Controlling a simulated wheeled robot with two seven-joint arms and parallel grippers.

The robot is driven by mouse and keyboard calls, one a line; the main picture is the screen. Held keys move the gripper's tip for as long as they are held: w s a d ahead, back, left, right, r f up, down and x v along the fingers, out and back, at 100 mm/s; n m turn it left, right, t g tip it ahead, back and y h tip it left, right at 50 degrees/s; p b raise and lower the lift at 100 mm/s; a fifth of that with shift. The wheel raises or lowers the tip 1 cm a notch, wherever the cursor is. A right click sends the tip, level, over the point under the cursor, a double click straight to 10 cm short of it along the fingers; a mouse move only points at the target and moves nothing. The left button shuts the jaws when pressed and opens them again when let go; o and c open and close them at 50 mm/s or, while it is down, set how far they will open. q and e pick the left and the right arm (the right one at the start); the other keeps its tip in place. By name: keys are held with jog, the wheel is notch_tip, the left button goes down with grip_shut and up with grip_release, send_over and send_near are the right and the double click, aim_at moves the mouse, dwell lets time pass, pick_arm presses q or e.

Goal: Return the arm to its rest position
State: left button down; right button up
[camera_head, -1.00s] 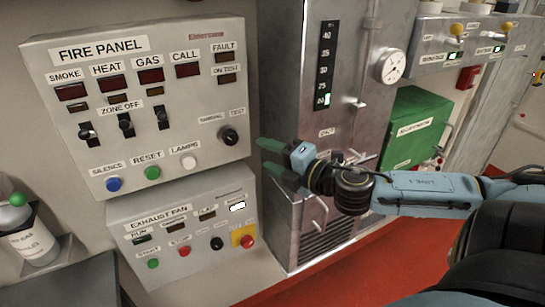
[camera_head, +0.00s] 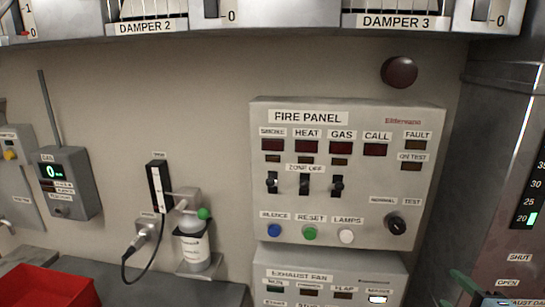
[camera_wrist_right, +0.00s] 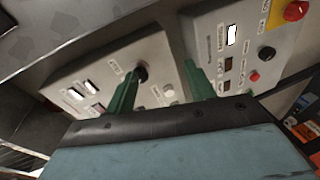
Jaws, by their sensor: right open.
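My right gripper (camera_head: 462,290) shows only partly at the bottom right of the head view, with green fingers, beside the exhaust fan panel (camera_head: 330,268). In the right wrist view my right gripper (camera_wrist_right: 160,88) has its two green fingers well apart, with nothing held between them. The fire panel (camera_head: 345,180) is on the wall in the head view. It has several dark red windows, three zone-off switches, blue, green and white buttons and a black knob (camera_head: 396,223). My left gripper is not in view.
A grey cabinet (camera_head: 490,120) stands at the right. Damper panels (camera_head: 260,18) run along the top. A bottle (camera_head: 195,245) in a wall holder, a grey gas meter (camera_head: 68,180) and a red tray (camera_head: 45,290) are at the left. A dark red dome (camera_head: 399,71) is above the fire panel.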

jog(key=s+a+f+m+g+h, duration=0.1)
jog(key=s+f+m+g+h, duration=0.1)
jog(key=s+f+m+g, duration=0.35)
jog(key=s+a+f+m+g+y, duration=0.4)
jog(key=s+a+f+m+g, duration=0.35)
jog(key=s+a+f, duration=0.7)
jog(key=s+f+b+x, duration=0.1)
jog(key=s+b+x, duration=0.25)
jog(key=x, duration=1.15)
jog(key=s+f+b+x, duration=0.1)
jog(key=s+b+x, duration=0.3)
jog(key=x, duration=1.1)
jog(key=s+d+f+g+b, duration=0.1)
jog(key=s+f+b, duration=0.6)
jog(key=s+f, duration=0.8)
notch_tip(320, 180, down, 5)
jog(key=shift+s+d+r+g, duration=0.1)
jog(key=shift+s+d+g, duration=0.25)
jog(key=shift+d, duration=0.2)
